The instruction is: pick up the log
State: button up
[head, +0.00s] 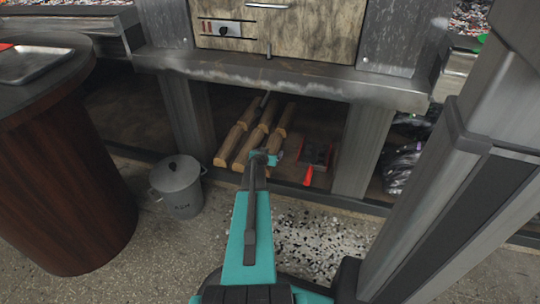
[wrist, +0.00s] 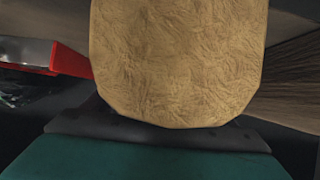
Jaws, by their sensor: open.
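Several light-brown logs (head: 244,146) lie side by side in the dark opening under the grill, ends facing me. My gripper (head: 265,157) is open at the front ends of the logs and covers part of them in the head view. In the wrist view the pale cut end of a log (wrist: 178,62) fills the upper middle, very close. The dark edge and teal part of my gripper lie just below it. Whether the log is between the fingers or touching them cannot be told.
A red-edged object (head: 308,175) lies right of the logs, and its red edge also shows in the wrist view (wrist: 72,62). Grey posts (head: 355,150) flank the opening and a ledge (head: 290,82) overhangs it. A lidded metal bin (head: 178,188) stands left.

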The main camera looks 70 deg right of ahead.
dwell(0.6)
jog(key=shift+d, duration=0.1)
jog(key=c, duration=1.8)
